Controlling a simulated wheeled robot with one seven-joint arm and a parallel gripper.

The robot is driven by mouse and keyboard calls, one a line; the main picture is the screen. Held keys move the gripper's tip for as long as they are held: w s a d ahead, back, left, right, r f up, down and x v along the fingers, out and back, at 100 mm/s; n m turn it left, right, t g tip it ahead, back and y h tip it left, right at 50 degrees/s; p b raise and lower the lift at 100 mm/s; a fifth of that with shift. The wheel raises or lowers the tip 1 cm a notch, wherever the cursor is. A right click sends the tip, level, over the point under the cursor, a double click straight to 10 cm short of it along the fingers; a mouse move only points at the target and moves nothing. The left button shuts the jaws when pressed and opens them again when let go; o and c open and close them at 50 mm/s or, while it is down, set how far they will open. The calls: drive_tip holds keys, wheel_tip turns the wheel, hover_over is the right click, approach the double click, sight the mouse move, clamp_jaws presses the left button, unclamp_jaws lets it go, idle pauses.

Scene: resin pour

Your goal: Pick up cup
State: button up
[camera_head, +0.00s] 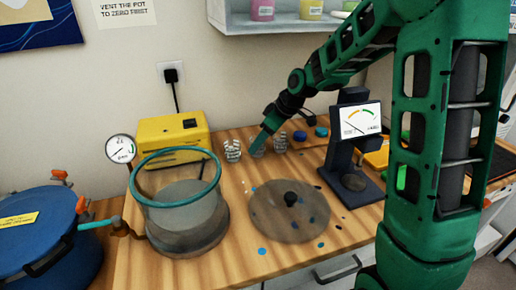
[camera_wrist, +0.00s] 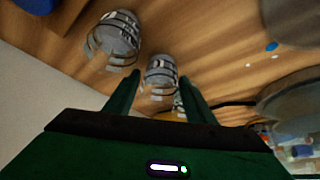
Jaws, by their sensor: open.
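Small grey, banded cups stand in a row near the back of the table. In the head view one cup (camera_head: 232,150) is left of my gripper (camera_head: 264,139), another cup (camera_head: 281,142) is just right of it, and a part-hidden cup (camera_head: 258,152) is at its tip. In the wrist view one cup (camera_wrist: 160,68) shows between and slightly beyond the two green fingers of my gripper (camera_wrist: 156,82). Another cup (camera_wrist: 116,36) stands further up and left, outside the fingers. My gripper is open; I see no contact with a cup.
A yellow box (camera_head: 172,138), a clear pot with a teal rim (camera_head: 178,210) and a round grey lid (camera_head: 290,222) with a black knob are on the table (camera_head: 245,272). A dial gauge on a dark stand (camera_head: 356,125) is at the right. A blue pot (camera_head: 45,235) is at far left.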

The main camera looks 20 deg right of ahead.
drive_tip(key=shift+x, duration=1.1)
drive_tip(key=c, duration=0.7)
drive_tip(key=shift+r, duration=0.1)
